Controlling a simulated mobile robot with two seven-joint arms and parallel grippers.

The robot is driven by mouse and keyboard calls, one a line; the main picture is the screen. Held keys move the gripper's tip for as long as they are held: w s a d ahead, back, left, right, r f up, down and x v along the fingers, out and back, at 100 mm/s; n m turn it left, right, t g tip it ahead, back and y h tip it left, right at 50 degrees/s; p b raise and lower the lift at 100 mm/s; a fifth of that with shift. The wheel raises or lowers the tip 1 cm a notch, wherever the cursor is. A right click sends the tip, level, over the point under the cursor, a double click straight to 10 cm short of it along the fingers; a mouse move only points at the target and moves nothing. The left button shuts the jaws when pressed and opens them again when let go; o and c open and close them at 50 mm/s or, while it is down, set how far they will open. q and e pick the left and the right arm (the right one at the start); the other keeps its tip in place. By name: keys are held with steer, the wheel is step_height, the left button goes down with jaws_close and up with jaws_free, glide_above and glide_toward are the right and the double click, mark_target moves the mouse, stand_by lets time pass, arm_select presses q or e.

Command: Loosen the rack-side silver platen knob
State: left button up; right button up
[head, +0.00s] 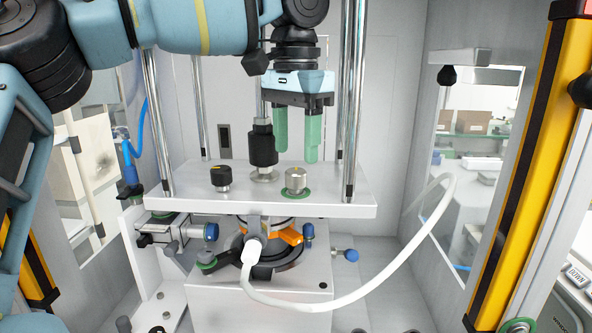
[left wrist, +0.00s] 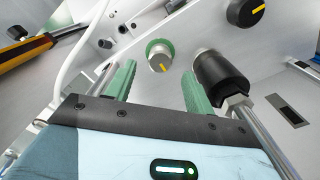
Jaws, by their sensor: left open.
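The silver platen knob (head: 295,180) stands on the right part of the white platen (head: 335,190), with a green ring at its base. It also shows in the left wrist view (left wrist: 160,57), with a yellow mark on its top. My left gripper (head: 297,152) is open and empty, its two green fingers pointing down above and behind the knob in the head view. In the left wrist view, the knob appears between and beyond the fingertips (left wrist: 158,75), with no visible contact. My right gripper is not in view.
A black knob (head: 221,178) with a yellow mark stands on the platen's left part. A black and silver press rod coupling (head: 262,150) stands close beside my left finger. Chrome columns (head: 352,110) rise around the platen. A white hose (head: 385,268) curves below in front.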

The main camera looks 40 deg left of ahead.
mark_target(296, 170)
arm_select(q)
steer(key=shift+f+p, duration=0.3)
steer(key=shift+f, duration=2.45)
steer(key=c, duration=1)
